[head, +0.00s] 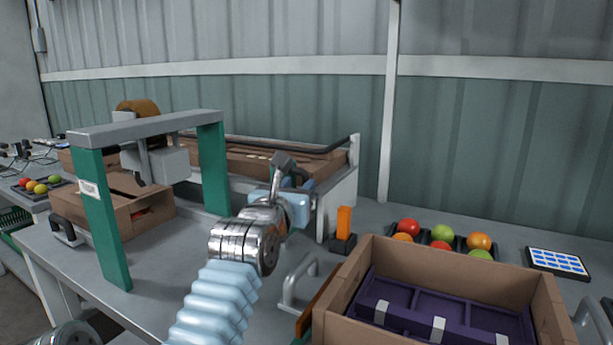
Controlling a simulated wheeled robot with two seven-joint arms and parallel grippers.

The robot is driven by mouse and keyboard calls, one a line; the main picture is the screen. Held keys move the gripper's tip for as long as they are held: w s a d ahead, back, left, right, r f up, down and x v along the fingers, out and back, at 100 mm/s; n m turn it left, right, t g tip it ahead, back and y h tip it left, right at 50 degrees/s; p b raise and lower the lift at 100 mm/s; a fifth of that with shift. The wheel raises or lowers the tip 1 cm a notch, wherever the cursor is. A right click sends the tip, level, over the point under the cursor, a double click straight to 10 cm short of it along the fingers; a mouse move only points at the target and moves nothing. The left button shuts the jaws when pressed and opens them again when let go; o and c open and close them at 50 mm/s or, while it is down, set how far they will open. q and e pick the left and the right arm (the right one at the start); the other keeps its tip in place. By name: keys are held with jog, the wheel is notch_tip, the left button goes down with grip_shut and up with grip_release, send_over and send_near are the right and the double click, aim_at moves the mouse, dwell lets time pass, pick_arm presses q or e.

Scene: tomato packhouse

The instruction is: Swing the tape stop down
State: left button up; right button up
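An orange upright piece (344,221) stands on a small dark block on the bench, right of the conveyor end; it looks like the tape stop, but I cannot be sure. My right gripper (287,172) is left of it and farther back, by the end of the conveyor, apart from the orange piece in the picture. Its fingers are small and partly hidden by its own body, so I cannot tell whether they are open or shut. The taping arch (146,128) with green legs and a brown tape roll (138,108) stands to the left. My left gripper is not in view.
An open carton (346,293) with a purple insert fills the front right, beside metal handles. Behind it lies a dark tray of tomatoes (441,245) and a blue-keyed panel (557,262). Another open carton (142,221) sits under the arch.

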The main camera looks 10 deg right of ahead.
aim_at(305, 180)
jog(key=x, duration=0.6)
grip_shut()
